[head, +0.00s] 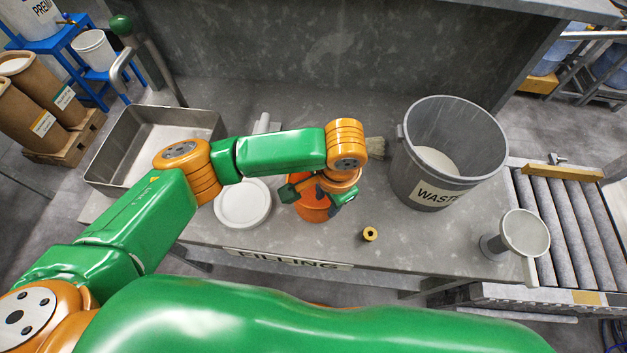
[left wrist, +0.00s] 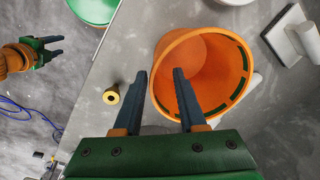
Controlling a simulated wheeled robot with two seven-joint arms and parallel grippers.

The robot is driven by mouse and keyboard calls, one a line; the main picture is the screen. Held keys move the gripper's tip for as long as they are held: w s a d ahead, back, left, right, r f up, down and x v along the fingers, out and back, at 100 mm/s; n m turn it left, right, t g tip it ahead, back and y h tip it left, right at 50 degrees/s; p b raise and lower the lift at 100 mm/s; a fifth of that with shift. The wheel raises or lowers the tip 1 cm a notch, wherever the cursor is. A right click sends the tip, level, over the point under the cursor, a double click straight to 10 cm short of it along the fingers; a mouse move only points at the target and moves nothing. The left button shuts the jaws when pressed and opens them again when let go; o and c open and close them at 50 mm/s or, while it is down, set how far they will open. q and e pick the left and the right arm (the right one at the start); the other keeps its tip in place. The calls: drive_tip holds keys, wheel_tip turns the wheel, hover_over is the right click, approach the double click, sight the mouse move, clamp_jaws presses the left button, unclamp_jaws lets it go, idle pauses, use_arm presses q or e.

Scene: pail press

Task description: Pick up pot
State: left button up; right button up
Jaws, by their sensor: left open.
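The orange pot (head: 314,213) stands on the grey bench, partly hidden under my left gripper (head: 318,196). In the left wrist view the open mouth of the pot (left wrist: 212,62) faces the camera, with dark green marks inside its rim. My left gripper (left wrist: 161,72) is open there. Its right finger overlaps the mouth of the pot and its left finger is outside, left of the rim. I cannot tell how deep the fingers reach or whether they touch the wall. My right gripper (left wrist: 52,48) is at the far left of the left wrist view, open and empty, away from the pot.
A white round lid (head: 242,207) lies left of the pot. A small yellow ring (head: 370,234) lies to its right. A metal tray (head: 112,146) is at left.

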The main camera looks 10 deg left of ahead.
sight(327, 218)
use_arm(q)
drive_tip(key=f, duration=0.5)
drive_tip(key=shift+d+f+p, duration=0.35)
drive_tip(key=shift+d+p, duration=0.05)
drive_tip(key=shift+w+f, duration=0.1)
clamp_jaws()
